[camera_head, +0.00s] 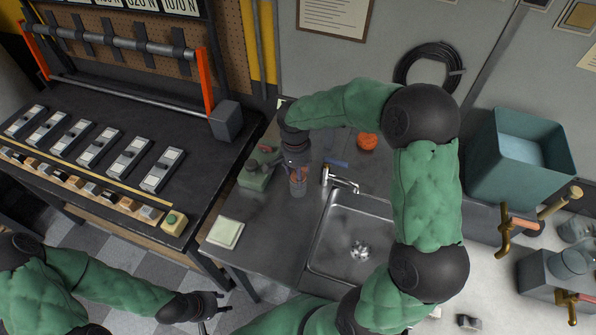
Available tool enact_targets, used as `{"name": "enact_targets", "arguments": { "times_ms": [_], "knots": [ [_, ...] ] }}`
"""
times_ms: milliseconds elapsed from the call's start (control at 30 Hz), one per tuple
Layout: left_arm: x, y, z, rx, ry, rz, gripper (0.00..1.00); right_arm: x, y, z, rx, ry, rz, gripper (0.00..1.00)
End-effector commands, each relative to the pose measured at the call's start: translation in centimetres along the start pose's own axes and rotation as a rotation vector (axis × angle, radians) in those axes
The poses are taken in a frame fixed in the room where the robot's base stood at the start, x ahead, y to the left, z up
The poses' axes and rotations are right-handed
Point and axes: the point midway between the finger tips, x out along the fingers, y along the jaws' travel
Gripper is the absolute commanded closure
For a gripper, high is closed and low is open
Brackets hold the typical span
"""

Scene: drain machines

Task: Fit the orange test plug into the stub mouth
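A round orange object (367,141), which looks like the test plug, sits on the counter behind the sink, below my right arm's raised forearm. My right gripper (297,170) points down over the counter left of the tap. A narrow, partly clear upright piece with an orange-pink tint (298,186) shows right at its fingers; I cannot tell whether it is held or is the stub. My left gripper (223,302) is low in the picture, over the floor in front of the counter, with its fingers apart and empty. No stub mouth can be made out clearly.
The steel sink (345,240) and tap (340,180) lie right of my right gripper. A green device (257,172) stands close on its left, and a pale square pad (226,233) lies near the counter's front. A teal bin (515,160) stands at right.

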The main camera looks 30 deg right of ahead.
Motion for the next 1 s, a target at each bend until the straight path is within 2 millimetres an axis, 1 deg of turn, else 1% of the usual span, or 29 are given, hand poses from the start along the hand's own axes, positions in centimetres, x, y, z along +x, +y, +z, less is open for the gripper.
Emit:
{"name": "enact_targets", "arguments": {
  "times_ms": [333, 467, 567, 800, 1000],
  "knots": [
    [0.0, 0.0, 0.0, 0.0, 0.0, 0.0, 0.6, 0.0, 0.0, 0.1, 0.0, -0.001, 0.0, 0.26],
    [0.0, 0.0, 0.0, 0.0, 0.0, 0.0, 0.6, -0.6, -0.1, 0.0, 0.0, 0.0, -0.001, 0.26],
    [0.0, 0.0, 0.0, 0.0, 0.0, 0.0, 0.6, -1.8, -0.1, 0.0, 0.0, 0.002, -0.002, 0.26],
    [0.0, 0.0, 0.0, 0.0, 0.0, 0.0, 0.6, -6.5, -0.1, 0.0, 0.0, 0.002, -0.003, 0.26],
    [0.0, 0.0, 0.0, 0.0, 0.0, 0.0, 0.6, -9.9, -0.1, 0.0, 0.0, 0.001, -0.001, 0.26]
  ]
}}
